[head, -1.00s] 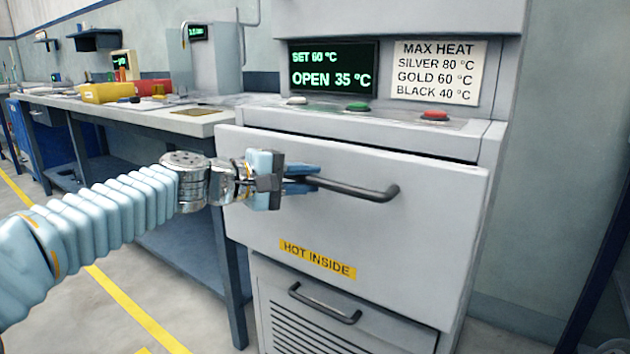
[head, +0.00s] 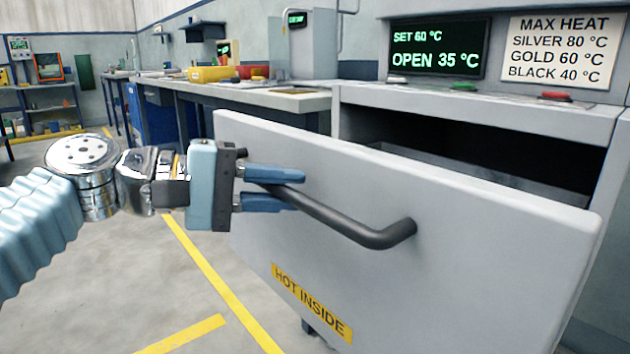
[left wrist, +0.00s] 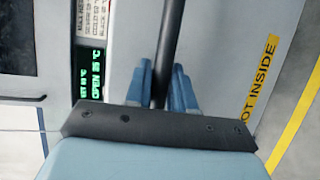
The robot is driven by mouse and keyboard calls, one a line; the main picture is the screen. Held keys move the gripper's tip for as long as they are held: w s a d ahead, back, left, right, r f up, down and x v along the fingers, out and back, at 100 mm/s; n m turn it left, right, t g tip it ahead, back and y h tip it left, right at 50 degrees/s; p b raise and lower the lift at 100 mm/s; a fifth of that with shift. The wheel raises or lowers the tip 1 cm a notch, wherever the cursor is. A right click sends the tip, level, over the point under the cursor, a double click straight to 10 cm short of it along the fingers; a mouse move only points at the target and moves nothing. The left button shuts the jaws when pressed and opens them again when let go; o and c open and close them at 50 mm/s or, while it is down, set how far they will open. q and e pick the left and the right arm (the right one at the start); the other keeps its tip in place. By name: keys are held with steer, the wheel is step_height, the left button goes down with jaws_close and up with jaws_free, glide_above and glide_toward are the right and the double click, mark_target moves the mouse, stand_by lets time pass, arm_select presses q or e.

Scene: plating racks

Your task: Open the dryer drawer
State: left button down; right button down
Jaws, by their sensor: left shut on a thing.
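The dryer drawer (head: 460,240) has a pale grey front with a yellow "HOT INSIDE" label, and it stands pulled out from the cabinet. A dark gap and part of the inside show behind its top edge. Its dark bar handle (head: 375,236) runs across the front. My left gripper (head: 285,188) is shut on the left end of the handle, with blue fingers above and below the bar. In the left wrist view the handle (left wrist: 168,50) passes between the blue fingers (left wrist: 162,90). My right gripper is not in view.
The dryer's display (head: 438,48) reads SET 60 °C, OPEN 35 °C. A max heat sign (head: 562,50) and several buttons sit beside and below it. A workbench (head: 240,95) with yellow and red bins stands back left. Floor at lower left is clear, with yellow lines.

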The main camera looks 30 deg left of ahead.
arm_select(q)
steer(key=shift+s+a, duration=0.25)
steer(key=shift+s, duration=0.35)
steer(key=shift+s+a, duration=0.2)
steer(key=shift+s, duration=0.35)
steer(key=c, duration=1.1)
jaws_free()
steer(key=shift+o, duration=0.2)
steer(key=p+v, duration=0.2)
steer(key=v, duration=1.1)
steer(key=shift+s+a, duration=0.25)
steer(key=shift+r, duration=0.15)
